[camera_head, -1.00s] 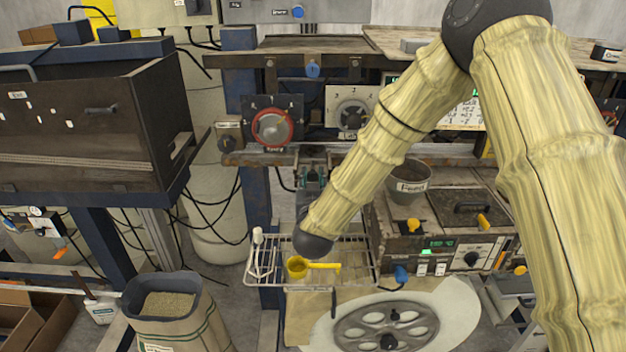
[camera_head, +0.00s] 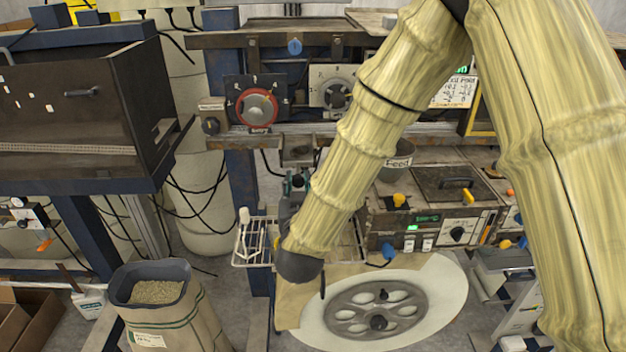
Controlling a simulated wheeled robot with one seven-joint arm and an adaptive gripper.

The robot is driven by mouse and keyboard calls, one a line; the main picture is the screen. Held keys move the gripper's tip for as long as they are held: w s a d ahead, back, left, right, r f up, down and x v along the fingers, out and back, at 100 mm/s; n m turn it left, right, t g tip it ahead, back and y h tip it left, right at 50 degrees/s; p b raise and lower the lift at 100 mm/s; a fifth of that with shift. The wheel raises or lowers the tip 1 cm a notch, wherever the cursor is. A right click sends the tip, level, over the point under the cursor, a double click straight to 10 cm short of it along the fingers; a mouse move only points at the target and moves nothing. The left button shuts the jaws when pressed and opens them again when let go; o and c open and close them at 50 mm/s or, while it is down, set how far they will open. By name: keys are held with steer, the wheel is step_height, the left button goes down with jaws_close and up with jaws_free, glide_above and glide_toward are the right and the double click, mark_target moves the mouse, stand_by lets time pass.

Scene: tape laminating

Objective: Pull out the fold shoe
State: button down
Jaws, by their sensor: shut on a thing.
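My forearm runs down to a dark wrist joint in front of the machine. From there my gripper (camera_head: 296,184) reaches up and away from the camera, just below the machine's crossbeam (camera_head: 300,140). It is small and partly covered by my own arm. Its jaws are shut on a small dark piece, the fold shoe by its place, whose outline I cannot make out.
A wire rack (camera_head: 250,246) sits behind my wrist joint, partly covered by it. A spoked reel (camera_head: 350,312) lies low on the right. A sack of pellets (camera_head: 170,315) stands at front left. A dark cabinet (camera_head: 60,110) is at left.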

steer(key=shift+w, duration=0.1)
steer(key=c, duration=1.1)
jaws_free()
steer(key=shift+c, duration=0.2)
steer(key=s+d, duration=0.1)
steer(key=s, duration=1.1)
